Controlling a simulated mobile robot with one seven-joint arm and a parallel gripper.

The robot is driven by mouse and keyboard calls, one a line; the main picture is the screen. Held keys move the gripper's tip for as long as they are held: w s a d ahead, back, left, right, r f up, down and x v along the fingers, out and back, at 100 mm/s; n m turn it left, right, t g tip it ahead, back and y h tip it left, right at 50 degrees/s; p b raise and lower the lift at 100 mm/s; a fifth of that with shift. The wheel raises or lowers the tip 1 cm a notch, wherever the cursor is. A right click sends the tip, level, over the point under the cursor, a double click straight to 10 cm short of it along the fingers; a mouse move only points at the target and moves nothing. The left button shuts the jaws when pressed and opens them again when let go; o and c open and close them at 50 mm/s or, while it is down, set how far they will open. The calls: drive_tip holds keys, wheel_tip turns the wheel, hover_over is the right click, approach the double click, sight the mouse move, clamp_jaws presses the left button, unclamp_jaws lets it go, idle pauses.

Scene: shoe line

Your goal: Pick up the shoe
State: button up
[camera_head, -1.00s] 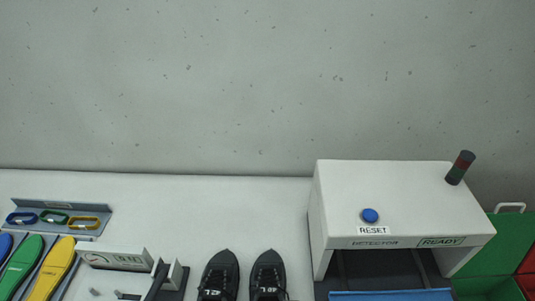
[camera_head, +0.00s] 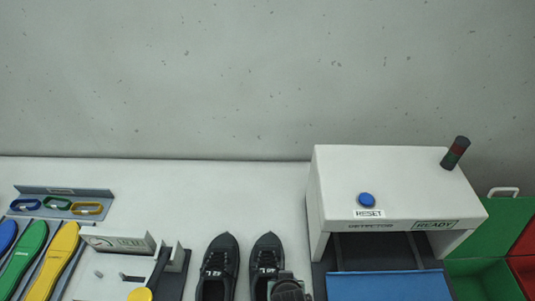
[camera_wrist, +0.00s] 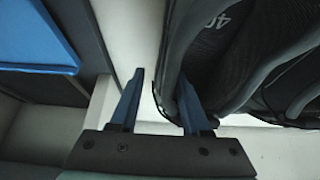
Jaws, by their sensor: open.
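Two black lace-up shoes stand side by side on the white table in the head view, a left one (camera_head: 217,268) and a right one (camera_head: 266,258), toes pointing away. My gripper (camera_head: 288,288) shows at the bottom edge, over the right side of the right shoe's heel part. In the wrist view my gripper (camera_wrist: 160,78) is open. One finger is outside the near shoe (camera_wrist: 215,50); the other overlaps its dark side, with the shoe's edge between the fingers. Whether either finger touches the shoe I cannot tell.
Right of the shoes stands a white detector box (camera_head: 390,190) with a blue reset button (camera_head: 367,200) and a blue belt (camera_head: 390,286). Green (camera_head: 485,278) and red bins are at far right. Colored insoles (camera_head: 25,250) and a white fixture (camera_head: 118,240) lie left.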

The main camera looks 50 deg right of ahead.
drive_tip(key=shift+w+d+f, duration=0.2)
drive_tip(key=shift+d+f, duration=0.1)
drive_tip(key=shift+f, duration=0.35)
clamp_jaws()
drive_tip(key=shift+w+r, duration=0.1)
idle(0.9)
